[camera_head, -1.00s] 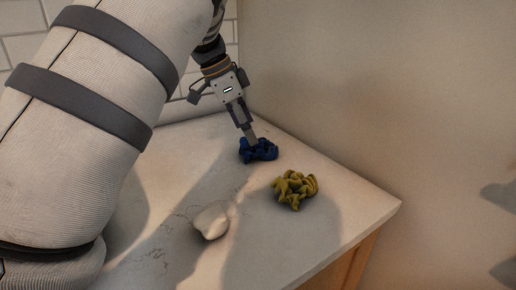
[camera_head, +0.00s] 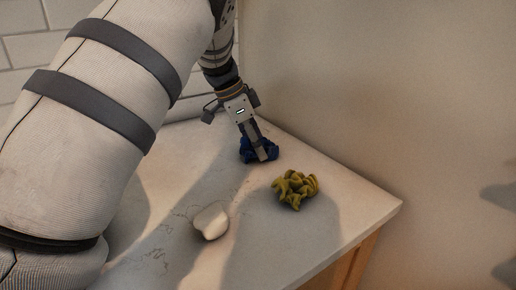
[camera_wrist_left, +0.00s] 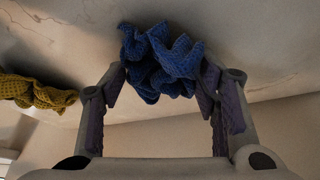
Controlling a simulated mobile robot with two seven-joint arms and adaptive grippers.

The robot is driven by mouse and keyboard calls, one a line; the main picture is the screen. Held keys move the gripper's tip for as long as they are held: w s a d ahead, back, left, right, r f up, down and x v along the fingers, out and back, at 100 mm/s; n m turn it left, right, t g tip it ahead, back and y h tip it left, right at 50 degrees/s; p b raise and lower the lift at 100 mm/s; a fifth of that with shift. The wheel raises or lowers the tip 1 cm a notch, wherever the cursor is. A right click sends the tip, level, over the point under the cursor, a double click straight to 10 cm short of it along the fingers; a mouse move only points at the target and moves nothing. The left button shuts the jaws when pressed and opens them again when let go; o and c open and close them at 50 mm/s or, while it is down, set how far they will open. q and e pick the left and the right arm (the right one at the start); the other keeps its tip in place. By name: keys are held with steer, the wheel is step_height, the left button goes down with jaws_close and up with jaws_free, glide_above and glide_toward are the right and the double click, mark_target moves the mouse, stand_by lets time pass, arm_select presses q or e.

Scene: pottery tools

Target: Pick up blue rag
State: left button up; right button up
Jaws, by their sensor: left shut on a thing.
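The blue rag (camera_head: 246,150) is a crumpled cloth on the white countertop, near the wall at the back. My left gripper (camera_head: 260,153) reaches down onto it from above, and its fingers cover part of the rag. In the left wrist view the blue rag (camera_wrist_left: 160,65) sits between the two fingertips (camera_wrist_left: 160,80), with the fingers on both of its sides. The left gripper is shut on the rag. In the head view the rag appears at counter level; I cannot tell whether it is clear of the surface. My right gripper is not in view.
A crumpled yellow-green rag (camera_head: 296,189) lies to the right of the blue one; it also shows in the left wrist view (camera_wrist_left: 35,93). A white rounded lump (camera_head: 211,222) lies nearer the front. The countertop (camera_head: 290,240) ends at the right, beside a plain wall (camera_head: 380,90).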

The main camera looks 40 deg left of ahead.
arm_select(q)
step_height(320, 180, up, 3)
steer(key=shift+f, duration=0.1)
steer(key=s+d+r, duration=0.2)
steer(key=s+r, duration=0.2)
steer(key=r, duration=0.3)
step_height(320, 180, up, 3)
glide_above(249, 190)
steer(key=s, duration=0.1)
steer(key=shift+s+a+r+p, duration=0.1)
steer(key=shift+s+a+p, duration=0.05)
steer(key=shift+a+p, duration=0.2)
steer(key=shift+f, duration=6.45)
steer(key=o, duration=0.4)
steer(key=shift+r, duration=0.25)
